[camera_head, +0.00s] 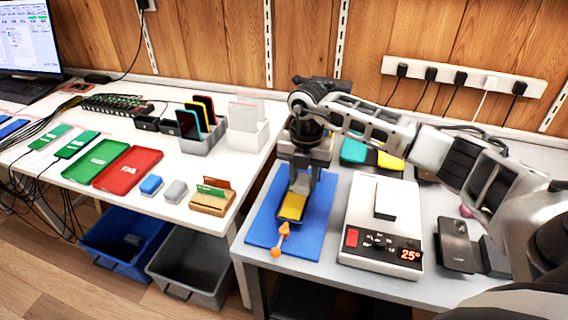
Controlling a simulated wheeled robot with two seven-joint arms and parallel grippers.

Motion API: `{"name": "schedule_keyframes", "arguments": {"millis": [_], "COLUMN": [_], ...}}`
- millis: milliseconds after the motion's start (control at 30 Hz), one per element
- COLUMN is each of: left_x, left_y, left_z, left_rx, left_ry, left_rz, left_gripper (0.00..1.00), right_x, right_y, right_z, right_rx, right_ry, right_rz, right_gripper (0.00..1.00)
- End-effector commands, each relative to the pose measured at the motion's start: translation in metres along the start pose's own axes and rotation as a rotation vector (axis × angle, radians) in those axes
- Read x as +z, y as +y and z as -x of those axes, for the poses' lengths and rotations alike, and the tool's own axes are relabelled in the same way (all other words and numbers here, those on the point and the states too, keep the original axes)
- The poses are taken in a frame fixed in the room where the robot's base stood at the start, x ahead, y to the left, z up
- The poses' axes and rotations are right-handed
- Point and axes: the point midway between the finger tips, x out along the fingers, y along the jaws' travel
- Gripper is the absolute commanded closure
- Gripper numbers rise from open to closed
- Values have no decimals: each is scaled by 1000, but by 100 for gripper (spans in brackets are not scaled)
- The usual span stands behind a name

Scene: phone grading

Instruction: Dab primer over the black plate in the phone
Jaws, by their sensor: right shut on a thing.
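A phone (292,206) lies on the blue mat (262,217). It has a dark rim and shows a yellow area at its near end; its far part is hidden by my right gripper, and I cannot make out the black plate. My right gripper (301,184) points down over the phone's far part. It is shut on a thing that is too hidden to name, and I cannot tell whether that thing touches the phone. My left gripper is not in view.
An orange tool (282,239) lies at the mat's near edge. A white heating station (382,218) reading 25° stands right of the mat, with a grey phone-like device (455,244) beyond. On the left table are red (127,170) and green (96,160) trays.

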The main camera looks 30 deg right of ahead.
Motion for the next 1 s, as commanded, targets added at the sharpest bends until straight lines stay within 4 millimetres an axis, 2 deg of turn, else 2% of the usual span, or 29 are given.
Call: {"name": "schedule_keyframes", "arguments": {"millis": [33,233,833,933,1000], "left_x": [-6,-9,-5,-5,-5], "left_y": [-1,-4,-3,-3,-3], "left_z": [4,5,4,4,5], "left_rx": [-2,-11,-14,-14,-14], "left_ry": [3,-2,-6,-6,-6], "left_rz": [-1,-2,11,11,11], "left_gripper": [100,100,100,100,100], "right_x": [0,0,0,-2,-7], "right_y": [0,0,0,1,4], "right_z": [9,22,22,24,26], "right_rx": [0,0,0,1,3], "right_ry": [-1,0,0,0,0], "right_rz": [0,-1,2,61,166], "right_gripper": [87,87,87,87,87]}}
